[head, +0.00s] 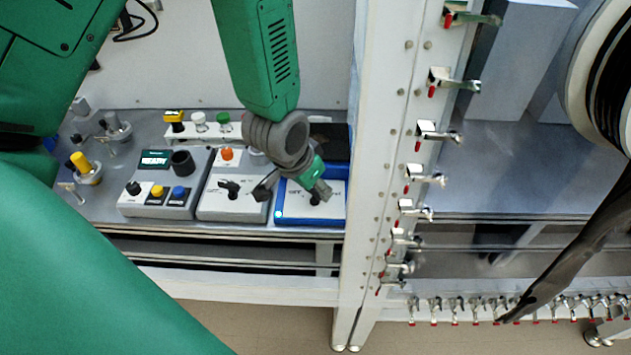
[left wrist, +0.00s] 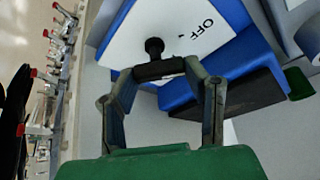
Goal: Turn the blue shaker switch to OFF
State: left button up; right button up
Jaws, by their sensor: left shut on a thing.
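The blue shaker (head: 283,216) stands at the right end of the bench row, a blue box with a white top panel. Its black switch (left wrist: 154,46) sits on that panel, and the word OFF is printed to its right in the left wrist view. A short dark mark lies between the knob and the word. My left gripper (left wrist: 159,69) reaches down from above and is shut on the switch, its fingertips at the knob's near side. In the head view the left gripper (head: 318,192) partly covers the panel and its lettering. My right gripper is not in view.
A grey box with an orange button (head: 227,154) stands left of the shaker. Further left is a grey box with a lit display (head: 154,159) and coloured knobs. A white post (head: 362,180) with several red-tipped clamps rises close on the right.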

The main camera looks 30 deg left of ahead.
pick_arm(q)
jog(key=shift+s+f+n+y+p, duration=0.15)
jog(key=shift+s+n+y+p, duration=0.15)
jog(key=shift+n, duration=0.5)
jog(key=o, duration=1.1)
jog(key=shift+o, duration=0.2)
jog(key=shift+w, duration=0.1)
jog(key=shift+r, duration=0.3)
jog(key=v, duration=1.1)
jog(key=shift+d+r, duration=0.15)
jog(key=shift+r, duration=0.05)
jog(key=shift+f, duration=0.1)
